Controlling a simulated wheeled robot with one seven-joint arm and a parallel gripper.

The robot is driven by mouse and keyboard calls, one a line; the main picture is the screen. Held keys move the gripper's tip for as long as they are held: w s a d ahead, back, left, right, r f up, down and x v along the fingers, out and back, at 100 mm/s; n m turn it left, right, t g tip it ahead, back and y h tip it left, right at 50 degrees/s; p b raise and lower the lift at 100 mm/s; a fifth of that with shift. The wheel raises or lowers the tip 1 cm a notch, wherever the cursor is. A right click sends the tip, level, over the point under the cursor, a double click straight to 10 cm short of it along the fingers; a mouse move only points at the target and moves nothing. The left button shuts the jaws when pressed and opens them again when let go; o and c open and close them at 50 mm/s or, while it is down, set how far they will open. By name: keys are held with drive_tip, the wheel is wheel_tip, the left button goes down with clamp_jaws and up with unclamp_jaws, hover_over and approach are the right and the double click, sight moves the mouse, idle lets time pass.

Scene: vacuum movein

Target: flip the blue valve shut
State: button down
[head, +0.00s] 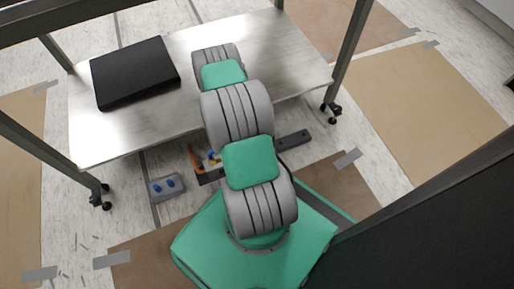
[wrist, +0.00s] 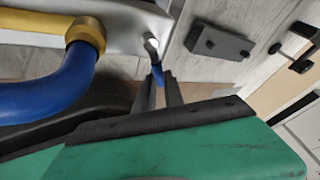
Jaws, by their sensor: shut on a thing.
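The blue valve's handle (wrist: 157,75) shows in the wrist view as a small blue piece below a round silver stem, next to a pale metal body. My gripper (wrist: 160,82) has its two dark fingers closed about this blue handle. Most of the handle is hidden between the fingers. In the head view my arm covers my gripper.
A thick blue hose (wrist: 50,92) with a yellow collar (wrist: 86,33) lies close left of my fingers. A dark grey block (wrist: 220,43) is to the right. A metal table (head: 125,130) bears a black box (head: 135,72). A grey plate with two blue knobs (head: 166,189) lies on the floor.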

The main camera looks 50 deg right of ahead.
drive_tip(key=shift+w, duration=0.1)
idle(0.3)
drive_tip(key=c, duration=1.4)
unclamp_jaws()
drive_tip(key=shift+c, duration=0.2)
drive_tip(key=p+v, duration=0.3)
drive_tip(key=v, duration=0.4)
drive_tip(key=shift+r, duration=0.35)
drive_tip(key=shift+w, duration=0.15)
